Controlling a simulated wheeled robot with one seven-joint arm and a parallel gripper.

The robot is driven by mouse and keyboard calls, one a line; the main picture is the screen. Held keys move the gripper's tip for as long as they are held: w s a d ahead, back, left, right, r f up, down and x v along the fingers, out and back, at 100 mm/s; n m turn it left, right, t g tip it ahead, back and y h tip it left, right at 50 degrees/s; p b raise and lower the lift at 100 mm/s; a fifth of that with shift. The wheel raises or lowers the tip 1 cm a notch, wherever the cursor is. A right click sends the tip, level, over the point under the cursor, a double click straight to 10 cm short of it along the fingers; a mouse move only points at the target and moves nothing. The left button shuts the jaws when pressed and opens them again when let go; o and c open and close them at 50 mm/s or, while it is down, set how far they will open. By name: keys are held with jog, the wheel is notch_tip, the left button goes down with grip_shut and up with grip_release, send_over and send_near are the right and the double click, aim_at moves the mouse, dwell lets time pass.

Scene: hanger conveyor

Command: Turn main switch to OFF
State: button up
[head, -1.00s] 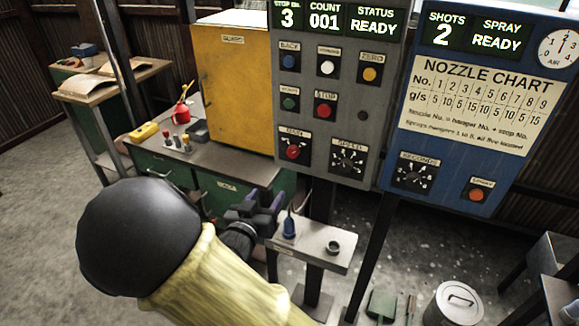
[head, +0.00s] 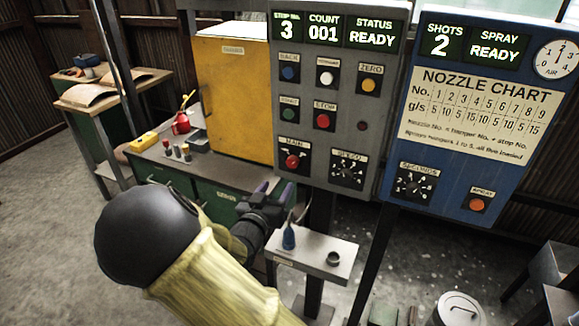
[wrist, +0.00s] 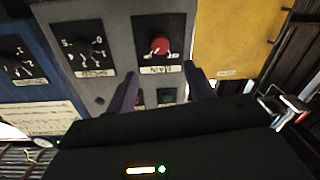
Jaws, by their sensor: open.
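The main switch (head: 292,161) is a red knob on a black plate labelled MAIN, at the lower left of the grey control panel (head: 353,101). In the wrist view the red main switch (wrist: 159,45) appears upside down, beyond and between the two fingers. My gripper (head: 272,196) is below and slightly left of the switch in the head view. In the wrist view my gripper (wrist: 161,88) is open and empty, its purple-grey fingers apart from the knob. The knob's exact pointer setting is too small to tell.
The speed dial (head: 347,172) sits right of the switch, with the stop button (head: 322,121) above. A small shelf (head: 330,258) below holds a blue bottle (head: 289,238) and a dark ring (head: 333,259). A yellow cabinet (head: 232,95) stands to the left.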

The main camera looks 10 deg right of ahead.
aim_at(292, 164)
jog(key=p+x, duration=0.1)
jog(key=x, duration=0.9)
jog(key=shift+w+d, duration=0.15)
jog(key=shift+w, duration=0.1)
jog(key=c, duration=1)
jog(key=shift+o, duration=0.2)
